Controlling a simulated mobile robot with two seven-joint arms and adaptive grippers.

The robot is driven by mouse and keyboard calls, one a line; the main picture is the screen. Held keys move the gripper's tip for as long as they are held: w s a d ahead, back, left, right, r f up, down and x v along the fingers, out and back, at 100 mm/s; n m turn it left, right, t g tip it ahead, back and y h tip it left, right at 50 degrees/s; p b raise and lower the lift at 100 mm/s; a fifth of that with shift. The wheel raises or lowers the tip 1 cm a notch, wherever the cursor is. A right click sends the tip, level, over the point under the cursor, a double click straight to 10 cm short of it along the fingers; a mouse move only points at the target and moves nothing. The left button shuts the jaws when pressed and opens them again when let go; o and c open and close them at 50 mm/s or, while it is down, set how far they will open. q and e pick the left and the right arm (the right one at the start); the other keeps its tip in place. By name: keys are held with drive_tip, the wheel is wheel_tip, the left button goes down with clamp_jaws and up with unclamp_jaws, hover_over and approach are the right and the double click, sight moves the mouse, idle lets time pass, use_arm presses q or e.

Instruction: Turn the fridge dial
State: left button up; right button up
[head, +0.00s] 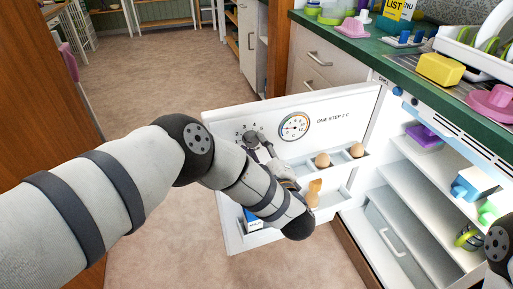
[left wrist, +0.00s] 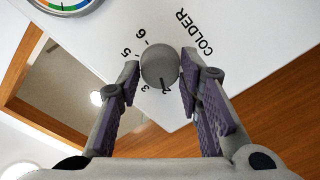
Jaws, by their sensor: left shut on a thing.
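The fridge dial (left wrist: 160,66) is a round grey knob on the inner face of the open white fridge door (head: 345,103). In the left wrist view, printed numbers, among them 3, 5 and 6, and the word COLDER stand around it. A dark mark shows near its lower edge; I cannot tell the exact setting. My left gripper (left wrist: 160,80) has its purple-padded fingers on either side of the dial, shut on it. In the head view the dial (head: 250,138) is partly hidden by my left gripper (head: 258,143). My right gripper is out of view.
A round thermometer (head: 294,127) is beside the dial, with the print ONE STEP 2 C to its right. The open fridge and green counter (head: 365,48) are at the right.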

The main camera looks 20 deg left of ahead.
use_arm(q)
drive_tip(key=shift+f, duration=0.1)
drive_tip(key=o, duration=1.2)
drive_tip(key=shift+c, duration=0.2)
drive_tip(key=v, duration=1.2)
